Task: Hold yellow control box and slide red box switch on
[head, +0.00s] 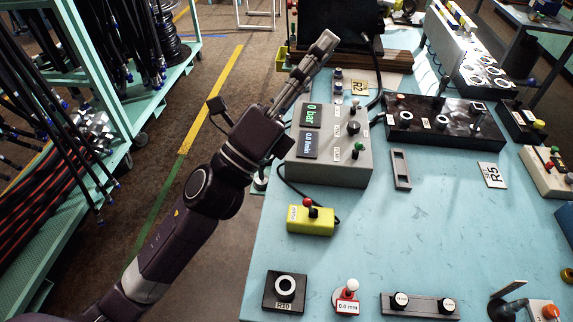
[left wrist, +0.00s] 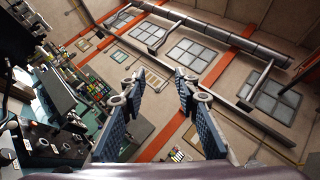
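The yellow control box (head: 310,222) sits on the blue table near its left edge, with a red-knobbed lever (head: 308,203) on top. A small red box (head: 346,305) with a white-knobbed switch (head: 352,285) and a "0.0 mm" label stands near the table's front. My left gripper (head: 325,45) is raised over the far left part of the table, pointing away from both boxes. In the left wrist view its two fingers (left wrist: 160,82) are apart with nothing between them. My right gripper does not show.
A grey box with displays (head: 330,175) stands behind the yellow box. A black knob panel (head: 445,123), a black R10 block (head: 285,291) and a two-knob bar (head: 420,307) are also on the table. Bare tabletop (head: 430,230) lies right of the yellow box. A hose rack (head: 110,165) stands left.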

